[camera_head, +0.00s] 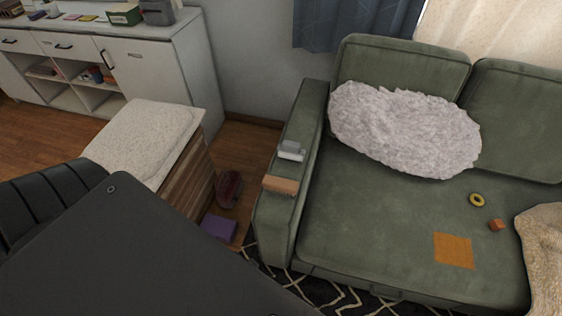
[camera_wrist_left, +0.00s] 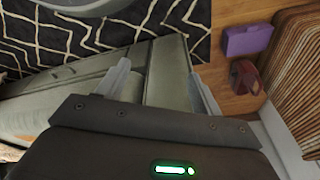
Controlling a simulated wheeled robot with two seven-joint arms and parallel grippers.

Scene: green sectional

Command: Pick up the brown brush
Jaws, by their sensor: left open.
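The brown brush (camera_head: 281,185) lies across the top of the green sofa's left armrest (camera_head: 277,228), near its front. A small grey-and-white object (camera_head: 291,151) sits just behind it. My left gripper (camera_wrist_left: 158,70) shows in the left wrist view with its two fingers apart and nothing between them. The green armrest (camera_wrist_left: 168,82) lies below and beyond the fingers. The brush cannot be seen in that view. In the head view my dark left arm fills the lower left, and its fingers are hidden. My right gripper is not in view.
A white fluffy cushion (camera_head: 405,128), an orange cloth square (camera_head: 454,251), a yellow ring (camera_head: 477,200) and a small orange cube (camera_head: 496,225) are on the sofa. A striped-sided ottoman (camera_head: 145,137) stands left. A purple box (camera_head: 219,228) and a dark red object (camera_head: 229,188) are on the floor between.

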